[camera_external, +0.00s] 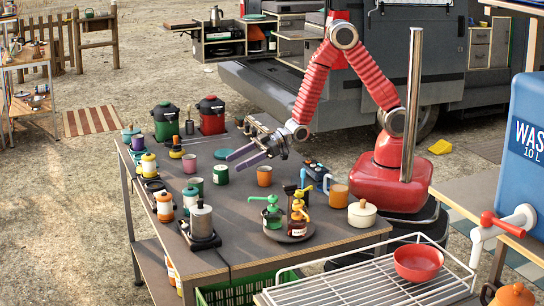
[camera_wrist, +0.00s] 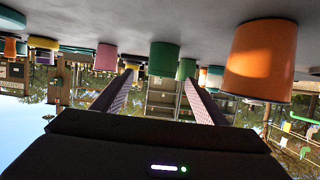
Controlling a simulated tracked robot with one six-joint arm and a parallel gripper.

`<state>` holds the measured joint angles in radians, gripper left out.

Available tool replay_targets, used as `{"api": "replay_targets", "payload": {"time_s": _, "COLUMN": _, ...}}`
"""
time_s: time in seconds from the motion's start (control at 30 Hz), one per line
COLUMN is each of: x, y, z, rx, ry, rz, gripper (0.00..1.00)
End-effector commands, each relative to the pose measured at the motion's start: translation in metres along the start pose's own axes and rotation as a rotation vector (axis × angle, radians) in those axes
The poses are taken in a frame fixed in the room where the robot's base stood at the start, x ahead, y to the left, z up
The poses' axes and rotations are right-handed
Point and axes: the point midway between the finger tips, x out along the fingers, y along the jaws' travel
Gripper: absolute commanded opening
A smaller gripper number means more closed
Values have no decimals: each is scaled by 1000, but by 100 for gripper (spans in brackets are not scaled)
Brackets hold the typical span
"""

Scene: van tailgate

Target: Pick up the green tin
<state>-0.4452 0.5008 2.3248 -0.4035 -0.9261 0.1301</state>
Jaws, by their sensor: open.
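Two small green tins stand on the dark table. The nearer green tin (camera_external: 220,174) is just beyond and below my fingertips in the external view. In the wrist view, which is upside down, this green tin (camera_wrist: 164,58) appears between the fingers. The second green tin (camera_external: 196,185) stands farther left; it shows near the right fingertip in the wrist view (camera_wrist: 186,68). My gripper (camera_external: 232,162) is open and empty, pointing left above the table. Its fingers also show in the wrist view (camera_wrist: 160,78). Neither finger visibly touches a tin.
An orange tin (camera_external: 264,176) stands close beside my gripper, large at the right of the wrist view (camera_wrist: 262,62). A pink tin (camera_external: 190,166) stands beyond the green ones. Canisters and burners line the left edge.

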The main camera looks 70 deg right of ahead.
Motion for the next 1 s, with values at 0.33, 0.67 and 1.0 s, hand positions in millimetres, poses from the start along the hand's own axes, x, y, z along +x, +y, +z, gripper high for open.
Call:
{"api": "replay_targets", "payload": {"time_s": 0.33, "x": 50, "y": -1, "z": 0, "rx": 0, "ry": 0, "rz": -1, "gripper": 67}}
{"api": "replay_targets", "payload": {"time_s": 0.67, "x": 63, "y": 0, "z": 0, "rx": 1, "ry": -1, "rz": 1, "gripper": 67}}
{"api": "replay_targets", "payload": {"time_s": 1.0, "x": 74, "y": -2, "z": -2, "rx": 0, "ry": 0, "rz": 0, "gripper": 67}}
